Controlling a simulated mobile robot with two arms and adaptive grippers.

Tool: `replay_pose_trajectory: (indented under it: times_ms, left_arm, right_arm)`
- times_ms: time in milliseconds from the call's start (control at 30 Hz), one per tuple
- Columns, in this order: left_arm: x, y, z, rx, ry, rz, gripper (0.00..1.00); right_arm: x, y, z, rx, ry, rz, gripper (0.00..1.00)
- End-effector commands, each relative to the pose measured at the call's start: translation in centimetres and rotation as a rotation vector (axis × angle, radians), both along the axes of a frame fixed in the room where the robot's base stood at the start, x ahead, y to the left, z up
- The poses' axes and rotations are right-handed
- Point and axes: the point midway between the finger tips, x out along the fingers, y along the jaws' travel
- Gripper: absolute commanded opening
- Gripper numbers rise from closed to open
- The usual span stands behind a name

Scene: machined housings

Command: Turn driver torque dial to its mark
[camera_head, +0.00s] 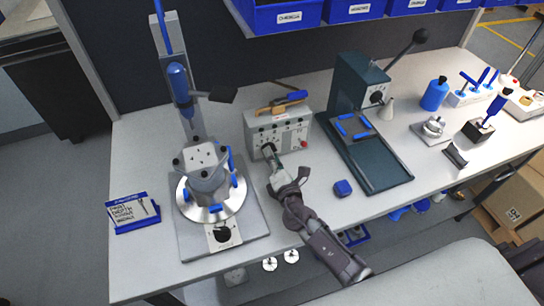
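A grey driver control box (292,133) stands on the bench in the middle, with small knobs and a red button (304,144) on its front. A driver with a yellow and blue body (283,102) lies on top of it. My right gripper (269,153) reaches up from the lower right to the lower left part of the box front. Its tips are at or very near a small dark round part there, which I take as the torque dial; they largely hide it. I cannot tell the dial's mark or whether the fingers are closed. My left gripper is not in view.
To the left is a press stand with a round plate (235,200) and a blue spindle (179,82). A blue-framed sign (133,212) stands at the far left. A dark green arbor press (360,85) is at right.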

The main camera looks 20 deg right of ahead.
Motion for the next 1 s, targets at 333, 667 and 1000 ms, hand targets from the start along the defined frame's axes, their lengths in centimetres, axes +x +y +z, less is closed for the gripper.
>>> replay_pose_trajectory:
  times_ms: [333, 667, 1000]
  left_arm:
    - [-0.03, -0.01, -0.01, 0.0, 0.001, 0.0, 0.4]
    - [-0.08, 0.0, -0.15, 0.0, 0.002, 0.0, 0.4]
    - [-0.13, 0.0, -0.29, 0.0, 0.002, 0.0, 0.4]
  right_arm:
    - [-0.02, -0.01, 0.0, -0.002, 0.0, 0.0, 0.0]
    - [-0.01, -0.01, -0.04, -0.095, -0.003, 0.0, 0.0]
    - [0.0, -0.05, -0.06, -0.374, -0.012, 0.001, 0.0]
